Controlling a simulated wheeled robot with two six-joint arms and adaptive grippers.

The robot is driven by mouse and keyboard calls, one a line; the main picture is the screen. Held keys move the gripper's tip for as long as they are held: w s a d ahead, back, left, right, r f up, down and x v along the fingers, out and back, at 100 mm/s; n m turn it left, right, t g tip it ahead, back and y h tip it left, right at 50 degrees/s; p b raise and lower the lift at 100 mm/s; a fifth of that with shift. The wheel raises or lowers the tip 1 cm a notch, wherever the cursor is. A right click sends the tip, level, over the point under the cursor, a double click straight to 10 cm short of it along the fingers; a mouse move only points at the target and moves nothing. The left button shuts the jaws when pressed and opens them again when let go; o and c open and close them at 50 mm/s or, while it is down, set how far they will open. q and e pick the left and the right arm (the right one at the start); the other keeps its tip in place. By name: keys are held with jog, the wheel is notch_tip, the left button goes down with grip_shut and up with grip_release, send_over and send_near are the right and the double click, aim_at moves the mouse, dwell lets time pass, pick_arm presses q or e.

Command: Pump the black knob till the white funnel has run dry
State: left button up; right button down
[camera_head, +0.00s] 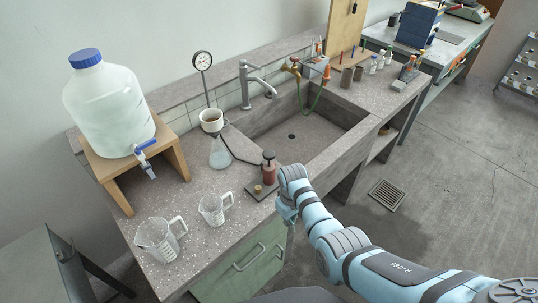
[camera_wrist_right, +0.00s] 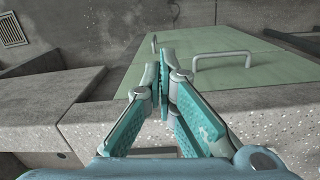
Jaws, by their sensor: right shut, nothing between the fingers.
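The black knob (camera_head: 269,155) tops a reddish-brown hand pump (camera_head: 269,174) on a dark base plate (camera_head: 261,189) near the bench's front edge. The white funnel (camera_head: 211,121) sits above a clear conical flask (camera_head: 220,153) and shows dark brown contents; their level is too small to judge. My right gripper (camera_head: 286,214) is just right of and below the pump in the head view, at the bench's front edge, apart from the knob. In the right wrist view its fingers (camera_wrist_right: 167,58) are closed together and empty, with neither pump nor funnel visible. My left gripper is not in view.
A dial gauge (camera_head: 203,61) stands behind the funnel. A large jug (camera_head: 108,108) on a wooden stand (camera_head: 171,146) and two clear measuring jugs (camera_head: 159,240) are at left. A sink (camera_head: 314,127) lies behind the pump. Green cabinet doors (camera_wrist_right: 205,60) are below the bench edge.

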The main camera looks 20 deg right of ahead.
jog(key=s+d+f, duration=0.1)
jog(key=s+f, duration=0.3)
jog(key=f, duration=0.2)
jog(key=shift+f+m, duration=0.3)
jog(key=shift+f, duration=0.05)
dwell(0.6)
jog(key=w+f+m+t, duration=0.1)
jog(key=w+t, duration=0.3)
jog(key=w, duration=0.1)
jog(key=s+d+f+m+t+b, duration=0.1)
jog(key=s+d+f+m+b, duration=0.15)
jog(key=s+f, duration=1.05)
jog(key=s+d+f+g, duration=0.1)
jog(key=s+f, duration=0.1)
jog(key=s, duration=0.7)
jog(key=s+d+f+g+b, duration=0.1)
jog(key=s+d+f, duration=0.1)
jog(key=s, duration=0.7)
jog(key=s+d+f+g, duration=0.1)
jog(key=s+f, duration=0.1)
jog(key=s, duration=0.8)
jog(key=shift+d+f, duration=0.25)
jog(key=shift+f, duration=0.05)
